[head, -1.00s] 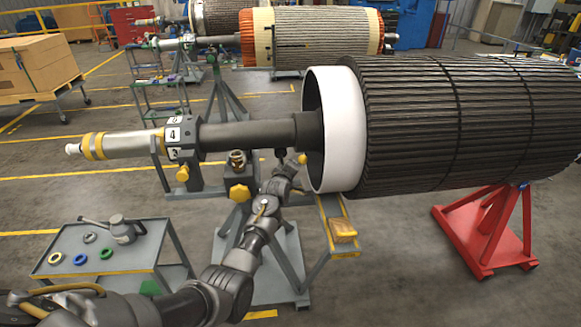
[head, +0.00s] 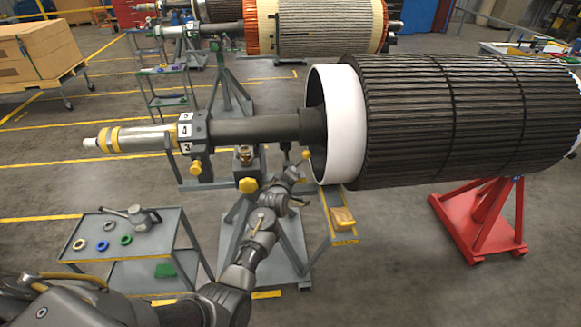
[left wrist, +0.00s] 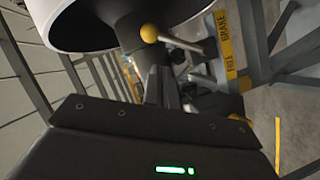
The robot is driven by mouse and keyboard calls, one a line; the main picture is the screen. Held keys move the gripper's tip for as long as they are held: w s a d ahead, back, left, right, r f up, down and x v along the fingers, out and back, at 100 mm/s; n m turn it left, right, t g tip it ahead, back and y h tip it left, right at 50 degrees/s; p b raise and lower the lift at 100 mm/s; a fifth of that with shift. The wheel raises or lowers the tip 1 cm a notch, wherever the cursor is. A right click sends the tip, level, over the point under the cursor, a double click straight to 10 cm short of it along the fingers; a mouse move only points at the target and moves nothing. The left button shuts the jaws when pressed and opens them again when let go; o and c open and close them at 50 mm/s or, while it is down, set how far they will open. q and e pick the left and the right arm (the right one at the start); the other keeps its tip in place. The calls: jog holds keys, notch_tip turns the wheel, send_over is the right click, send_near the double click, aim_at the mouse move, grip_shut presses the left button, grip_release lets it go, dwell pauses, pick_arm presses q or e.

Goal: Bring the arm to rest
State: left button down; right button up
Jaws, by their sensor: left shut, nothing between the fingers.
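My left arm comes in from the lower left in the head view. Its gripper (head: 297,180) is below the rotor shaft (head: 255,129), by the stand's brake lever. In the left wrist view the gripper (left wrist: 160,75) has its fingers together with nothing held. The lever's yellow ball knob (head: 305,156) is just above the gripper; in the left wrist view the knob (left wrist: 149,32) shows beyond the fingertips, its rod running right. Whether the fingers touch the lever I cannot tell. A yellow label reading BRAKE and FREE (left wrist: 226,55) is beside the rod. My right gripper is not in view.
The large dark rotor (head: 450,120) with its white end ring (head: 345,125) is close above the gripper. A red stand (head: 482,220) holds its right side. A grey cart (head: 130,253) stands left.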

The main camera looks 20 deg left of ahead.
pick_arm(q)
jog(key=shift+a, duration=0.15)
dwell(0.3)
jog(key=s+d+f+m+g+h+b, duration=0.15)
jog(key=s+f+m, duration=0.4)
jog(key=f, duration=0.75)
jog(key=s+d+f+m+g+b, duration=0.25)
jog(key=s+f+m, duration=0.35)
jog(key=f, duration=0.8)
jog(key=s+a+f+m+g+b, duration=0.1)
jog(key=s+f+m+g+b, duration=0.3)
jog(key=s+f, duration=1.55)
jog(key=s+a+f+g+b, duration=0.1)
jog(key=s+f, duration=0.3)
jog(key=s, duration=0.8)
jog(key=s+a+f+g+b, duration=0.1)
jog(key=s+f+g, duration=0.2)
jog(key=s, duration=0.9)
jog(key=s+a+f+g+b, duration=0.1)
jog(key=s+f, duration=0.4)
jog(key=s, duration=0.7)
jog(key=shift+s+a+f+g+b, duration=0.15)
jog(key=shift+a+g+b, duration=0.15)
jog(key=shift+g, duration=0.4)
